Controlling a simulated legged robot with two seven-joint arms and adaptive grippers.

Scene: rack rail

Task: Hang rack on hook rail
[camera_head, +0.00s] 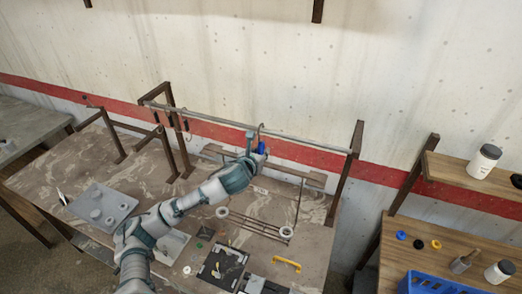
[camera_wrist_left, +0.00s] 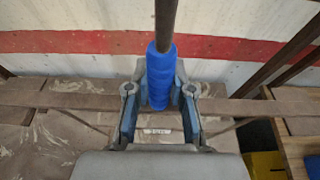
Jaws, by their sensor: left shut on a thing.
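My left gripper (camera_head: 257,152) is shut on the blue grip (camera_head: 262,147) of the rack, just in front of the hook rail (camera_head: 300,139). In the left wrist view the blue grip (camera_wrist_left: 160,78) stands upright between the fingers (camera_wrist_left: 159,95), and a grey rod rises from it. In the head view the rack's hook end (camera_head: 261,127) overlaps the rail; I cannot tell whether it rests on it. The rack's lower rods (camera_head: 255,225) show below, between two pale round ends; my arm hides part of the rack. My right gripper is out of view.
The workbench (camera_head: 75,165) holds a grey tray (camera_head: 103,205), a black board (camera_head: 222,266) and a yellow handle (camera_head: 287,264). Brown posts (camera_head: 346,180) carry the rail. A wooden shelf unit (camera_head: 440,230) with a blue crate (camera_head: 435,284) stands at right.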

